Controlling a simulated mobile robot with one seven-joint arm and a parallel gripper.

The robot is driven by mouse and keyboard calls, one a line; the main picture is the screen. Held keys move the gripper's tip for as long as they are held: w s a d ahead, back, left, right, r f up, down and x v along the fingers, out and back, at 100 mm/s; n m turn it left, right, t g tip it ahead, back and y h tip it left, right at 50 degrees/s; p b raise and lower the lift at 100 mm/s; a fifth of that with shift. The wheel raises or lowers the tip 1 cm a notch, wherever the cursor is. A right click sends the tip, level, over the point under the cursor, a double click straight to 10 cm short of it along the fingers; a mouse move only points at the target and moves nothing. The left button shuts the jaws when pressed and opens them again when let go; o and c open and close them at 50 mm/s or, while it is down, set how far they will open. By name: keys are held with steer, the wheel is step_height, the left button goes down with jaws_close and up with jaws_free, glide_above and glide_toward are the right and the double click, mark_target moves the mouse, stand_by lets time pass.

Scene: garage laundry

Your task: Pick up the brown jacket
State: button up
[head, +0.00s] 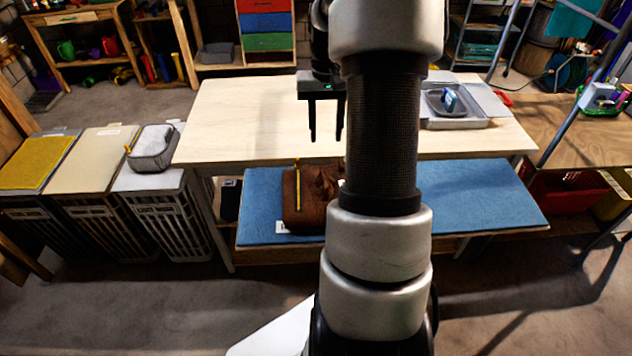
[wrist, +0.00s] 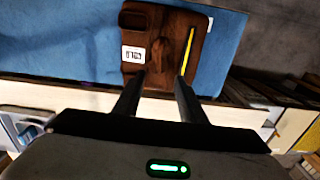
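The brown jacket (head: 312,203) lies folded on the blue mat (head: 455,193) on the low shelf in front of the table. A yellow strip (head: 298,186) lies along it and a white tag shows at its lower left. My arm hides part of its right side in the head view. In the wrist view the jacket (wrist: 160,52) is at the top middle, beyond my fingertips. My gripper (head: 326,138) points down above the front part of the table, apart from the jacket. Its two fingers are spread with nothing between them, and they also show in the wrist view (wrist: 160,88).
The pale table top (head: 240,110) is mostly clear on the left. A grey tray (head: 455,112) with a small item stands at its back right. A workbench (head: 590,135) stands to the right.

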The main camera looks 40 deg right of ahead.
mark_target(325, 178)
step_height(325, 178, down, 16)
steer(key=shift+d+r+p, duration=0.15)
steer(key=shift+p, duration=0.3)
jaws_close()
steer(key=shift+w+r, duration=0.1)
stand_by(1.3)
